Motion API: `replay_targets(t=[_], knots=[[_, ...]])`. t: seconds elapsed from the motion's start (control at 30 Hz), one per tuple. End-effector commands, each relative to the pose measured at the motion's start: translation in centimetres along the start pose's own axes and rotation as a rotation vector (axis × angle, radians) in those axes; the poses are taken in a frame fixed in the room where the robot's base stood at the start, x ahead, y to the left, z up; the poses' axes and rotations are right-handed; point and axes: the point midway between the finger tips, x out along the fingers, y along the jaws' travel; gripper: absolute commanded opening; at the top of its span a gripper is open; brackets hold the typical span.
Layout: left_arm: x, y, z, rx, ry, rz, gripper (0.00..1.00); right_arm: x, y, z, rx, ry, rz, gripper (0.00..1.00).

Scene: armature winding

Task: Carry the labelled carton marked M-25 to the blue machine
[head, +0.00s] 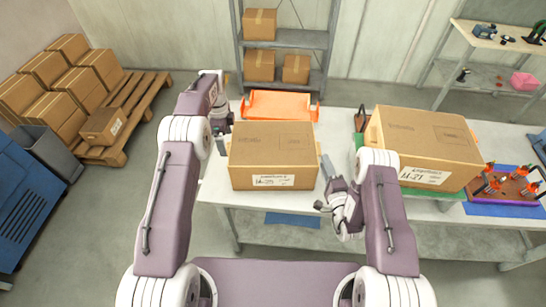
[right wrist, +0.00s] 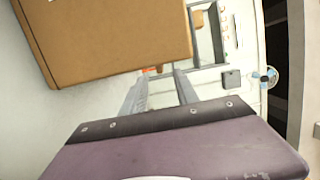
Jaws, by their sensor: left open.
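A closed brown carton (head: 272,150) sits on the white table in front of me. The handwriting on its white label is small but seems to read M-25. My left gripper (head: 222,136) is open at the carton's left side, and I cannot tell whether it touches. My right gripper (head: 324,186) is at the carton's right front corner, its fingers apart and nothing between them. The right wrist view also shows its fingers (right wrist: 160,92) empty, below a brown carton side (right wrist: 110,40). The blue machine (head: 22,205) stands at the far left, cut off by the picture edge.
A second labelled carton (head: 425,140), apparently M-21, is on the table to the right. An orange tray (head: 280,106) lies behind the middle carton. A pallet (head: 125,120) with several cartons and a grey bin (head: 45,150) stand at the left. Floor is clear left of the table.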

Motion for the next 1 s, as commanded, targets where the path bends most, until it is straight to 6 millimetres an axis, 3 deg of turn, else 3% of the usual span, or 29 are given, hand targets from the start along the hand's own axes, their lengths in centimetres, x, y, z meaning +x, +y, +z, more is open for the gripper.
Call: replay_targets(t=[0.2, 0.4, 0.6, 0.87, 1.0], knots=[[4.5, 0.1, 0.0, 0.0, 0.0, 0.003, 0.89, 3.4, 0.0, 0.0, -0.001, -0.003, -0.002, 0.36], [7.5, 0.0, 0.0, 0.0, 0.0, 0.001, 0.89, 5.6, 0.0, 0.0, 0.0, -0.003, -0.001, 0.36], [8.7, 0.0, 0.0, 0.0, 0.0, -0.001, 0.89, 6.5, 0.0, -0.1, 0.001, -0.003, 0.0, 0.36], [8.7, 0.0, 0.0, 0.0, 0.0, -0.001, 0.89, 6.6, 0.0, -0.1, 0.001, -0.003, 0.001, 0.36], [8.7, 0.0, 0.0, 0.0, 0.0, -0.001, 0.53, 6.6, 0.0, -0.1, 0.001, -0.003, 0.001, 0.0]])
